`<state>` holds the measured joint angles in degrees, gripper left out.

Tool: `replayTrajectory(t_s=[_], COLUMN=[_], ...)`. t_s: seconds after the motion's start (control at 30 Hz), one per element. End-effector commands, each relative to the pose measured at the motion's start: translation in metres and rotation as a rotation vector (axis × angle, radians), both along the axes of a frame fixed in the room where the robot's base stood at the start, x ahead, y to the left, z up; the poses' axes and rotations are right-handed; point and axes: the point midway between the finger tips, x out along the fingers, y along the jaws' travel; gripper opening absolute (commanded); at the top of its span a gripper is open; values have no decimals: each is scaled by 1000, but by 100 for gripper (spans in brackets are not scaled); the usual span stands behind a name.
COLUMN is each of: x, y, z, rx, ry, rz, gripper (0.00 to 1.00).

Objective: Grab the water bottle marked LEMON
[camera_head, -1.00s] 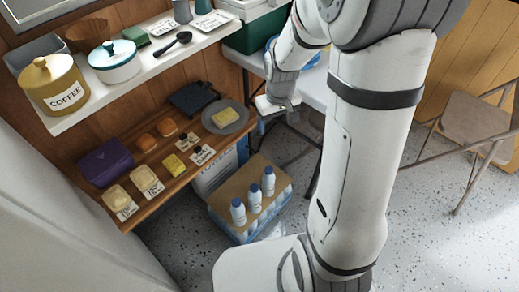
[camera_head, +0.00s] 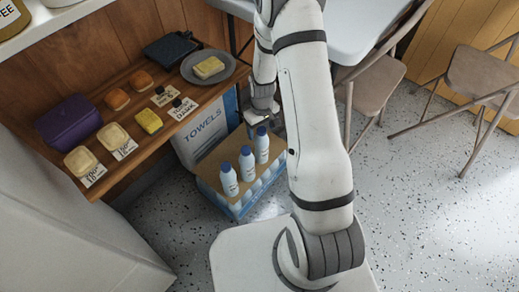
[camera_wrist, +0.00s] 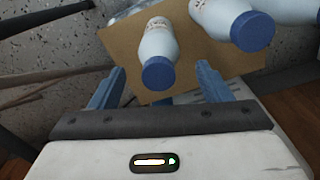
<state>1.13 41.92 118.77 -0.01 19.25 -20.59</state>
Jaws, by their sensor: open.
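Three white bottles with blue caps stand upright in a row on a tan cardboard sheet (camera_head: 236,148): left (camera_head: 229,181), middle (camera_head: 246,163) and right (camera_head: 262,147). Their labels are too small or blurred to read, so I cannot tell which is LEMON. My gripper (camera_head: 264,120) is just behind and above the right bottle. In the wrist view my gripper (camera_wrist: 161,80) is open, with two blue fingers apart. One bottle (camera_wrist: 158,50) appears in the gap, its cap between the fingertips. A second bottle (camera_wrist: 232,22) is just right of the right finger, and a third (camera_wrist: 291,8) is partly cut off.
The cardboard tops a pack of bottles beside a TOWELS box (camera_head: 203,130). A wooden shelf (camera_head: 150,145) with food and a purple box (camera_head: 70,122) is on the left. A white table (camera_head: 355,30) and folding chairs (camera_head: 485,75) stand at right. Speckled floor is open at right.

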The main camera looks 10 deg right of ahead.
Motion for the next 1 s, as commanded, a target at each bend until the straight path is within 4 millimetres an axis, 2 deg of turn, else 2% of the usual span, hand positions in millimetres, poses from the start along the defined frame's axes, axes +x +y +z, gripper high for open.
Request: replayTrajectory(t_s=[0.03, 0.17, 0.43, 1.0], x=[-1, -1, 0, 0], y=[-1, -1, -2, -2], z=[-14, -32, -34, -34], rx=[0, 0, 0, 0], ry=[2, 2, 0, 1], rz=[-1, -1, -2, -3], gripper=[71, 71, 71, 25])
